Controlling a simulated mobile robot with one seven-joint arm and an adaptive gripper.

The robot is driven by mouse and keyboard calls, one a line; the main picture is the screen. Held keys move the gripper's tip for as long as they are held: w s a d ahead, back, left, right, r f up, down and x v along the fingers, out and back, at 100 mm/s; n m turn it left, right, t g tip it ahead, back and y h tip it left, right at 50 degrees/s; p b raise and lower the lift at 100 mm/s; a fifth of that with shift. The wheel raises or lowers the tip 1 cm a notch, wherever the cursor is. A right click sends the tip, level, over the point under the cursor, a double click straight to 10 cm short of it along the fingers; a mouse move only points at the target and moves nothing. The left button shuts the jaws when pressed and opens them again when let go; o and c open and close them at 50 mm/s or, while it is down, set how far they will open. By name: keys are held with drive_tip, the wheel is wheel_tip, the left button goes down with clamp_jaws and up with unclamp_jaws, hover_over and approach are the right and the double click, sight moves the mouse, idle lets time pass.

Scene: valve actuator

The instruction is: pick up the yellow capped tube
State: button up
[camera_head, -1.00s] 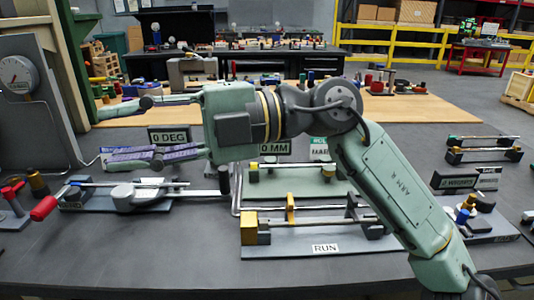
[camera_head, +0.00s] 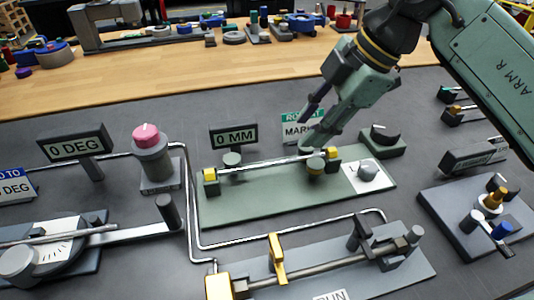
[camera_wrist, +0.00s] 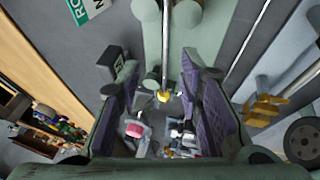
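A thin silvery tube (camera_head: 270,162) with yellow end pieces lies across the green base plate (camera_head: 240,204) in the head view. Its left yellow end (camera_head: 210,175) and right yellow end (camera_head: 333,153) both show. An orange-yellow topped post (camera_head: 495,198) stands in the fixture at the right; which one is the yellow capped tube I cannot tell. My gripper (camera_head: 312,122) points down-left above the right part of the green plate. In the wrist view, my gripper (camera_wrist: 162,105) has its fingers wide apart, with the rod (camera_wrist: 165,50) and a yellow piece (camera_wrist: 163,96) seen between them. Contact is not visible.
Sign panels reading 0 MM (camera_head: 233,136) and 0 DEG (camera_head: 77,146) stand behind and left. A pink-topped post (camera_head: 147,136) is left of the green plate. A rail fixture with a yellow slider (camera_head: 277,258) lies in front. Thin pipes run between the fixtures.

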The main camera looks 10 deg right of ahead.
sight(287, 160)
drive_tip(key=shift+s+p+x, duration=0.15)
drive_tip(key=shift+p+x, duration=0.45)
drive_tip(key=shift+x, duration=1.5)
drive_tip(key=shift+s+p+x, duration=0.2)
drive_tip(key=shift+p+x, duration=0.35)
drive_tip(key=shift+x, duration=1.6)
drive_tip(key=shift+d+f, duration=0.15)
drive_tip(key=shift+d, duration=0.05)
drive_tip(key=shift+c, duration=0.5)
clamp_jaws()
